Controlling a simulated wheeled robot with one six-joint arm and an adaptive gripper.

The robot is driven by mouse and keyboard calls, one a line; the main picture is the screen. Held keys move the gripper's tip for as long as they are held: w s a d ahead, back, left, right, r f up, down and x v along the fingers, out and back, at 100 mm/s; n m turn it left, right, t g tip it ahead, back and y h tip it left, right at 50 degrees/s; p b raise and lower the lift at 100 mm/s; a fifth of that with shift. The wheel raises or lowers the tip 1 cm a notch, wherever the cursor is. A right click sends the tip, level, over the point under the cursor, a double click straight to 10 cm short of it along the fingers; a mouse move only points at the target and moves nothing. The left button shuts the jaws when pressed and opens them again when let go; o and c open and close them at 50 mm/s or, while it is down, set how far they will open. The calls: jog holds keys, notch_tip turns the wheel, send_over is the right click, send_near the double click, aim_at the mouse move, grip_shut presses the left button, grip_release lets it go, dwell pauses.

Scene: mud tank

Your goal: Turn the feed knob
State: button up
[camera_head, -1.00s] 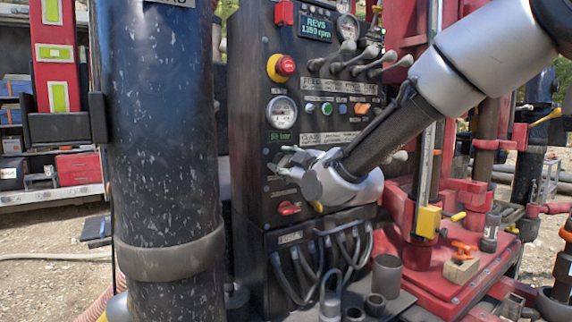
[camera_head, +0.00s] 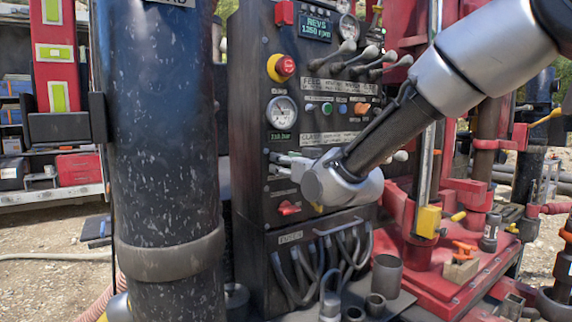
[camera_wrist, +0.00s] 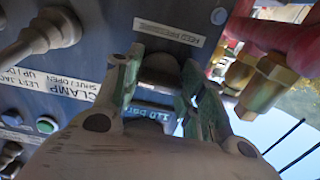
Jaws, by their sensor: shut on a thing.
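The feed knob (camera_wrist: 160,68) is a dark round knob on the control panel, under a label that seems to read FEED PRESSURE in the wrist view. My gripper (camera_wrist: 160,85) is shut on it, one greenish finger on each side. In the head view my gripper (camera_head: 280,160) reaches the panel's left part from the right, below the round gauge (camera_head: 282,112). The knob is hidden there behind the fingers. A small green display (camera_head: 281,136) under the gauge reads about 110 bar.
Above my gripper are a red emergency button (camera_head: 286,65), several levers (camera_head: 368,54) and small coloured buttons (camera_head: 327,108). A red switch (camera_head: 289,207) and hoses (camera_head: 320,260) lie below. A thick dark cylinder (camera_head: 160,130) stands close on the left.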

jog(key=shift+f+m, duration=0.1)
jog(key=shift+m, duration=0.3)
jog(key=o, duration=1)
jog(key=v, duration=1.2)
